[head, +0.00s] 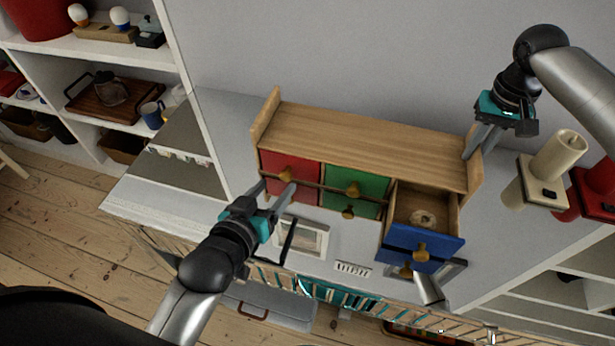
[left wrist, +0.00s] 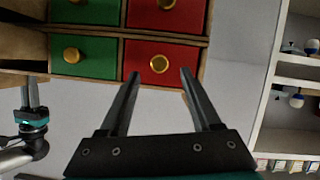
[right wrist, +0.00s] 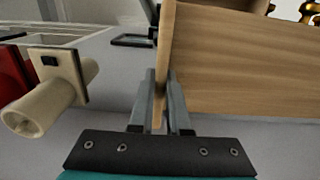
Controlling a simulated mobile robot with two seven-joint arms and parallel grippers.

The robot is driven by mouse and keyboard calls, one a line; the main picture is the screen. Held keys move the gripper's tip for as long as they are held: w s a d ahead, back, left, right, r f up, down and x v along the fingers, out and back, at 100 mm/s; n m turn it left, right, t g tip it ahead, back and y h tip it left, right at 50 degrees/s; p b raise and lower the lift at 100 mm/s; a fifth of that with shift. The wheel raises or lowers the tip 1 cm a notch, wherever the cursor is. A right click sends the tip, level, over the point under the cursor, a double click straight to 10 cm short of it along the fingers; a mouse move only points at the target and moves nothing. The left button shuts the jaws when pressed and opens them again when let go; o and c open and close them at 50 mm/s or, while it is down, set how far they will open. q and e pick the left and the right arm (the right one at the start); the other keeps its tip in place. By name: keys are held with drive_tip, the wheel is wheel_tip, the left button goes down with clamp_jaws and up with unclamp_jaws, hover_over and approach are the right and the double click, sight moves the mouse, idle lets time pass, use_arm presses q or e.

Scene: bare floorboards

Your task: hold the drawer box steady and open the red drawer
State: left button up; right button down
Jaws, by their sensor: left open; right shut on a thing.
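The wooden drawer box (head: 370,140) stands on a pale worktop. Its red drawer (head: 275,163) is at the left and looks shut. The red drawer's round knob (left wrist: 160,64) shows in the left wrist view, just beyond and between the fingertips of my open left gripper (head: 277,188). I see no contact with the knob. My right gripper (right wrist: 161,78) is shut on the box's right side panel (right wrist: 164,40). The green drawer (head: 368,185) is shut. The blue drawer (head: 425,242) stands open with a small round thing (head: 422,218) inside.
A framed picture (head: 310,238) lies before the box. A cream cylinder-shaped fixture (head: 560,155) and a red one (head: 600,190) stand to the right. Shelves (head: 100,52) with several items are at left. A second row of knobs shows below; I cannot tell whether it is a reflection.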

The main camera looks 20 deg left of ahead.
sight(284, 177)
use_arm(q)
drive_tip(key=shift+x, duration=2.1)
drive_tip(key=shift+c, duration=0.2)
clamp_jaws()
